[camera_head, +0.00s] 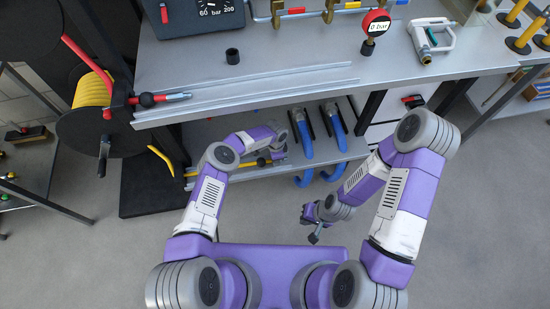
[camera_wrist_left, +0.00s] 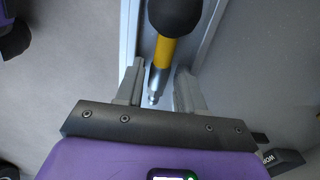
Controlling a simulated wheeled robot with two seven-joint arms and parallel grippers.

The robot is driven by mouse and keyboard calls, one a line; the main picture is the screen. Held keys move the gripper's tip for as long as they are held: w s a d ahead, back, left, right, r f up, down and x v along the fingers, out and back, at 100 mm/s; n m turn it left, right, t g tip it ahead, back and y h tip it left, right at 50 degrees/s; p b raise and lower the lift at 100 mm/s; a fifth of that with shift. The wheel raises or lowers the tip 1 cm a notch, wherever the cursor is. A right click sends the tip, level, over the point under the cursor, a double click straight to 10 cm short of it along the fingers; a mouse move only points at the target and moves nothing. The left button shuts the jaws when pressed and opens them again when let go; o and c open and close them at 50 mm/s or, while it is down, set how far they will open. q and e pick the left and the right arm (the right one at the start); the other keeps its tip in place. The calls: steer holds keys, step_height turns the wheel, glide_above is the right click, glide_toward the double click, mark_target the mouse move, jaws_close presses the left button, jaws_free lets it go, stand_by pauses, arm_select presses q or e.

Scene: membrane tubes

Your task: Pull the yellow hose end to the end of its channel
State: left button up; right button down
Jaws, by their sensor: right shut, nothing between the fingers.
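The yellow hose (camera_head: 246,164) lies along a channel on the lower shelf, with a black ball (camera_head: 261,162) near its end. In the left wrist view the black ball (camera_wrist_left: 176,14), a short yellow length (camera_wrist_left: 163,52) and a metal tip (camera_wrist_left: 152,94) lie beside a grey channel wall (camera_wrist_left: 205,45). My left gripper (camera_wrist_left: 158,72) is open, its fingers on either side of the yellow end with gaps showing. In the head view the left gripper (camera_head: 278,153) is at the hose end and partly hidden by its own wrist. My right gripper (camera_head: 314,237) is shut and empty, low over the floor.
A red hose with a black ball (camera_head: 147,100) lies on the upper bench by a metal rail (camera_head: 250,88). A hose reel (camera_head: 84,125) stands at left. Open floor surrounds my right gripper.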

arm_select(q)
steer(key=shift+o, duration=1.2)
step_height(320, 180, up, 8)
steer(key=p, duration=0.4)
steer(key=shift+f, duration=0.2)
